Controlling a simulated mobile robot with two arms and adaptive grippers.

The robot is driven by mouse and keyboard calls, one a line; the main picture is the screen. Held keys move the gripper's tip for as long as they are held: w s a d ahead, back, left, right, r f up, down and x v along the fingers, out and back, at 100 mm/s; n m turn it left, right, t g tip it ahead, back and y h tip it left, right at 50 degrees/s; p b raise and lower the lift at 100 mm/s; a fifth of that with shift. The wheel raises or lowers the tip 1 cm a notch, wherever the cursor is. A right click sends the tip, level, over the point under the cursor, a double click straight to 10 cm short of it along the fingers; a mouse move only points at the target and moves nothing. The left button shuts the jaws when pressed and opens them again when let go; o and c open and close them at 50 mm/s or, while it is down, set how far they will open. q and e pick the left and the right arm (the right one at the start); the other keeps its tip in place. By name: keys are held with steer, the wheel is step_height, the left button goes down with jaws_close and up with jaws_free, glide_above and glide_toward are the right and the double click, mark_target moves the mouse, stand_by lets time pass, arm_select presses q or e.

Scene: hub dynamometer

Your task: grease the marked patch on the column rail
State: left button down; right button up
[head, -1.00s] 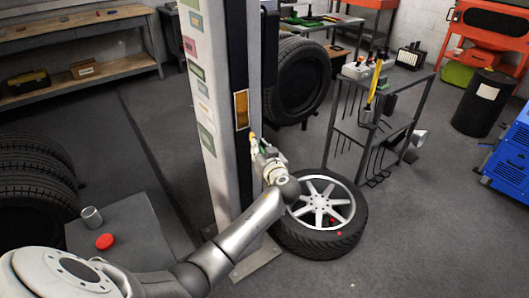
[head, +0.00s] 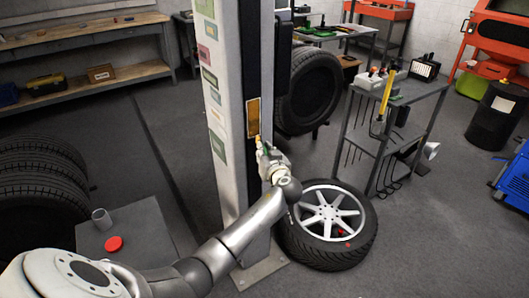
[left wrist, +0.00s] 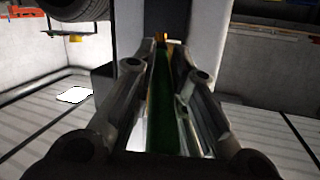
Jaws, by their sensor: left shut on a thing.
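The marked patch (head: 253,118) is an orange-yellow strip on the dark rail of the column (head: 225,160). My left gripper (head: 264,150) is just below and right of the patch. It is shut on a slim green-handled tool (left wrist: 161,105), which looks like a brush. The tool's yellowish tip (head: 258,140) points up near the patch's lower end. I cannot tell whether it touches. In the left wrist view, the left gripper (left wrist: 166,62) has the green handle between its fingers, with an orange spot past them. My right gripper is out of view.
A grey cup (head: 101,219) and a red disc (head: 113,243) are on a small grey table (head: 150,228) at left. A tyre with a silver rim (head: 328,250) lies right of the column's base. A tool cart (head: 425,92) stands behind it.

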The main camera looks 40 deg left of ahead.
arm_select(q)
steer(key=shift+w+a+b, duration=0.2)
steer(key=shift+a+b, duration=0.1)
steer(key=shift+a, duration=0.15)
steer(key=shift+w+a, duration=0.15)
steer(key=shift+a, duration=0.2)
steer(key=shift+r, duration=0.1)
steer(key=shift+d+r+p, duration=0.1)
steer(key=shift+r+p, duration=0.7)
steer(key=shift+r, duration=1)
steer(key=shift+r+p, duration=0.85)
steer(key=shift+r, duration=1.05)
steer(key=shift+f+b, duration=0.25)
steer(key=shift+b, duration=0.25)
step_height(320, 180, down, 7)
steer(key=b, duration=0.8)
steer(key=shift+f, duration=0.15)
